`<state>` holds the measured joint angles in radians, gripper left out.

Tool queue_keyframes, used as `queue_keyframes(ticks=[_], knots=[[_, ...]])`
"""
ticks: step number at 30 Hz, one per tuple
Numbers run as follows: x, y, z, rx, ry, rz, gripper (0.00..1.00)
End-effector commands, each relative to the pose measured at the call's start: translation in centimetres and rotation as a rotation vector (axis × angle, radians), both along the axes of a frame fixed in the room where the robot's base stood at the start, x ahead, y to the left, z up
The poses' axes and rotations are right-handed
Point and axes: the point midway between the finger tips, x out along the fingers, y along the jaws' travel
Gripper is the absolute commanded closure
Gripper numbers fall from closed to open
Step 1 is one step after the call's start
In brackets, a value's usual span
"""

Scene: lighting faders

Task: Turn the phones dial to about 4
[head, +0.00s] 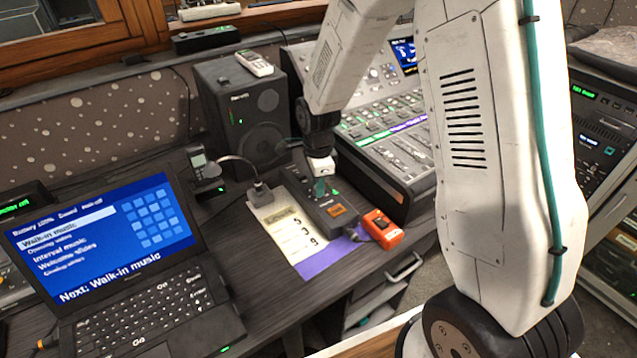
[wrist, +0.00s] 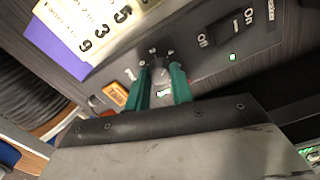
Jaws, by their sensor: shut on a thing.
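A small dark control box (head: 338,215) lies on the desk, left of the mixing console. In the wrist view its face (wrist: 197,55) carries a dark dial (wrist: 160,74) with small white marks around it, too small to read surely. My gripper (wrist: 161,72) has its two green fingers on either side of the dial, shut on it. The fingers hide much of the dial, and I cannot tell where it points. In the head view my gripper (head: 322,187) reaches down onto the box from above, and the dial is hidden.
On the box are an on/off switch (wrist: 236,25), a green light (wrist: 233,57) and an orange label (wrist: 115,93). A paper sheet (head: 287,228) lies left of it, an orange device (head: 383,229) in front. The laptop (head: 110,250), speaker (head: 245,110) and mixing console (head: 400,185) stand around.

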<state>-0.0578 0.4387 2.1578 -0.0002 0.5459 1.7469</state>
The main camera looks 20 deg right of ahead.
Motion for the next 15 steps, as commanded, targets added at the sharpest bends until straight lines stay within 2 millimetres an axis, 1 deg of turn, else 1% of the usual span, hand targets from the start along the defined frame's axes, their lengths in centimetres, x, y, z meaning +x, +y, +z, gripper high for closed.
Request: queue_keyframes(ticks=[8,9,11,15], knots=[[0.19,0.04,0.13,0.000,-0.005,0.000,1.00],[0.19,0.04,0.13,0.000,-0.005,0.000,0.72],[0.16,0.03,0.12,0.000,-0.005,0.000,0.55],[0.11,0.01,0.08,0.001,-0.003,0.000,0.55]])
